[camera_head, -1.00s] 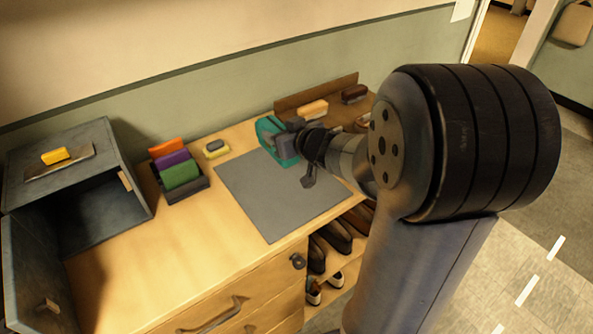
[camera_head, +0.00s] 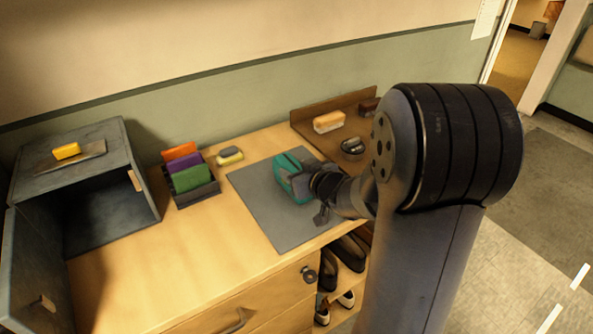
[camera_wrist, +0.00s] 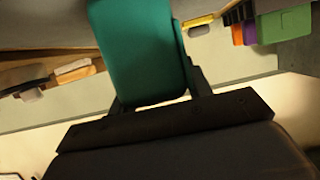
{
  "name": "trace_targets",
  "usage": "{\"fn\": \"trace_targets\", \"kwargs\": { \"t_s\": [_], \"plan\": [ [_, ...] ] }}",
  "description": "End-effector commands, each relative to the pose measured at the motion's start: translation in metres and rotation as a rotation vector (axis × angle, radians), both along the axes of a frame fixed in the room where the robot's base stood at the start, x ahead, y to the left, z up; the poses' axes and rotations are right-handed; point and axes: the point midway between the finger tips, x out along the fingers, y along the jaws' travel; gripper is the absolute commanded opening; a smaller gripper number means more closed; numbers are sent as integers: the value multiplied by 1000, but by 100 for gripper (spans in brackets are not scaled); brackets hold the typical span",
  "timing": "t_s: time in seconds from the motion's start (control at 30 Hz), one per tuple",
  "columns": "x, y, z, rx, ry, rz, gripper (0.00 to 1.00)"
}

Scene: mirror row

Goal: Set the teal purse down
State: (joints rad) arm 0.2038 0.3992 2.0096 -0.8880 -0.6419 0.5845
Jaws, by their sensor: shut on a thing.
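The teal purse (camera_head: 284,172) is over the grey mat (camera_head: 262,208), toward its right side. My gripper (camera_head: 305,181) is shut on the purse from the right. In the wrist view the teal purse (camera_wrist: 140,50) fills the upper middle, between the two dark fingers. Whether the purse's underside touches the mat cannot be told, as my gripper and the purse itself hide it.
A dark rack with orange, purple and green wallets (camera_head: 190,178) stands left of the mat. An open grey box (camera_head: 128,150) is at the far left. A brown tray (camera_head: 300,118) with an orange-and-white brush (camera_head: 328,122) is behind right. Shoes (camera_head: 345,255) sit on shelves below.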

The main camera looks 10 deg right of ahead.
Motion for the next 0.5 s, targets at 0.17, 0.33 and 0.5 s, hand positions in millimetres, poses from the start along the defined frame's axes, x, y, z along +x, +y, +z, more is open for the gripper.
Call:
{"fn": "trace_targets", "kwargs": {
  "t_s": [0.17, 0.33, 0.5],
  "plan": [
    [0, 0, -3, 0, 1, 0, 55],
    [0, 0, -2, 0, 1, 0, 69],
    [0, 0, -2, 0, 0, 0, 69]
  ]
}}
